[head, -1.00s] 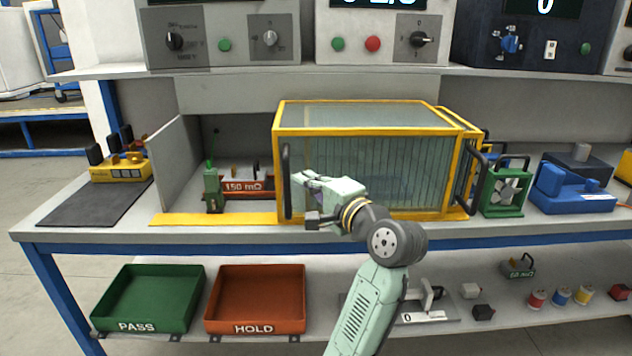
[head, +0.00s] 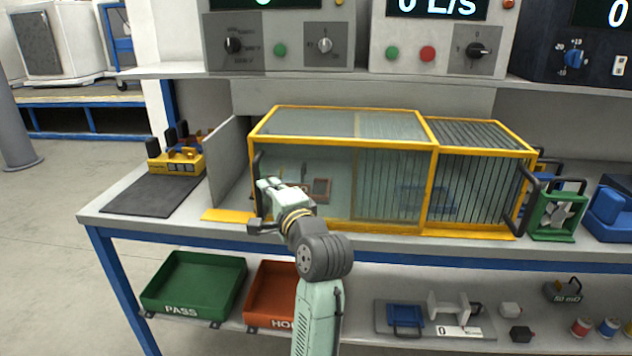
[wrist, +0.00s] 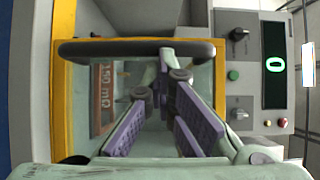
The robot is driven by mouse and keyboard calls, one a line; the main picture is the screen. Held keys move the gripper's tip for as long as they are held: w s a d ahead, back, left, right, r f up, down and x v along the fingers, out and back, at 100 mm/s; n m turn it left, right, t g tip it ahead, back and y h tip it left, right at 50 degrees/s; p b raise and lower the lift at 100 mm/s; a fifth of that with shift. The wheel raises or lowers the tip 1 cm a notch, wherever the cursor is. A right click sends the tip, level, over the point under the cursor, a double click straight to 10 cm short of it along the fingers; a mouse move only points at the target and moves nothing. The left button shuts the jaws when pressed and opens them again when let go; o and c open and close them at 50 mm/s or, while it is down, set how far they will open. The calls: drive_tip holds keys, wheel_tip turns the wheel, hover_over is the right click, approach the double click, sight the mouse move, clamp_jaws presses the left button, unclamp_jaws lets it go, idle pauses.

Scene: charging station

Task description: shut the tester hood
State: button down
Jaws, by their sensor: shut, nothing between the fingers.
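The tester hood (head: 345,122) is a clear box with a yellow frame, standing on the bench to the left of a yellow-framed barred cage (head: 475,185) and overlapping it slightly. A red block (head: 318,190) shows through its front pane. The hood's dark handle (head: 257,165) is at its left end, and crosses the wrist view (wrist: 100,48). My gripper (head: 269,186) is at the hood's front left, by the handle, partly in front of it. Its fingers (wrist: 166,75) are shut and empty, with tips close to the handle; contact cannot be told.
A grey upright panel (head: 228,160) and a bare yellow strip (head: 226,215) lie left of the hood. A dark mat (head: 150,195) lies further left. Instrument boxes stand on the shelf above. Green (head: 195,285) and red trays (head: 268,290) sit below. A green fan unit (head: 556,215) stands right.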

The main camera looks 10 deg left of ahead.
drive_tip(key=a+p, duration=0.2)
drive_tip(key=a, duration=1.3)
drive_tip(key=shift+a, duration=0.15)
drive_tip(key=shift+w+p, duration=0.1)
drive_tip(key=shift+p, duration=0.2)
